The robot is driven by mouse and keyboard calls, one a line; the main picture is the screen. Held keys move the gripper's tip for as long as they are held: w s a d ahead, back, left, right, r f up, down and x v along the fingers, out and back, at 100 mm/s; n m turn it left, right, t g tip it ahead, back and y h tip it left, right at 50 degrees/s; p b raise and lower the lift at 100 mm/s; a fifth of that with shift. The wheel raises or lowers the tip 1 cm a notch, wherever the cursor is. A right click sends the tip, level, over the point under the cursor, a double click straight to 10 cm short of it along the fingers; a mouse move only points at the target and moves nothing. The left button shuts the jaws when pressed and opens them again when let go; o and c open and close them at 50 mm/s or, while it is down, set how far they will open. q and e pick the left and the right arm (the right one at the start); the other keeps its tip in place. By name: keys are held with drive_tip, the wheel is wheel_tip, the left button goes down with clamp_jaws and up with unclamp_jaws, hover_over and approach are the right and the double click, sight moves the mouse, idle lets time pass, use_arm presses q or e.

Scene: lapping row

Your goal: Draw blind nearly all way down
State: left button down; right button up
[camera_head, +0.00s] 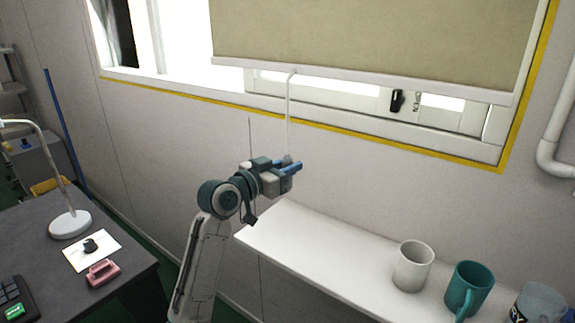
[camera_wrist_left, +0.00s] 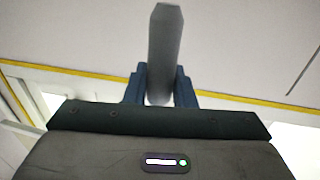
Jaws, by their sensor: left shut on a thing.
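The beige roller blind (camera_head: 380,40) hangs over the window in the head view. Its white bottom bar (camera_head: 400,85) sits low, with a strip of window still showing beneath it. A thin pale pull (camera_head: 288,115) hangs from the bar. My left gripper (camera_head: 291,166) is at the lower end of this pull, below the window frame. In the left wrist view, the blue fingers (camera_wrist_left: 160,85) are shut on the grey pull (camera_wrist_left: 166,45), which extends away between them. My right gripper is not in view.
A white ledge (camera_head: 320,257) runs below the window, holding a white mug (camera_head: 412,266), a teal mug (camera_head: 468,288) and another cup (camera_head: 538,303). A dark desk (camera_head: 125,265) with a lamp (camera_head: 70,223) stands at left. A white pipe (camera_head: 556,140) is at right.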

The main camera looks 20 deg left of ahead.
use_arm(q)
drive_tip(key=c, duration=1.3)
unclamp_jaws()
drive_tip(key=shift+o, duration=0.2)
drive_tip(key=shift+s+a, duration=0.1)
drive_tip(key=shift+s, duration=0.1)
drive_tip(key=b+v, duration=0.1)
drive_tip(key=v, duration=0.9)
drive_tip(key=shift+s, duration=0.25)
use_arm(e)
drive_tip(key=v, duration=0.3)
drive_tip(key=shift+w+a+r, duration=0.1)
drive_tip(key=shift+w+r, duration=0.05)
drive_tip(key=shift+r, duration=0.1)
use_arm(q)
drive_tip(key=shift+a, duration=0.1)
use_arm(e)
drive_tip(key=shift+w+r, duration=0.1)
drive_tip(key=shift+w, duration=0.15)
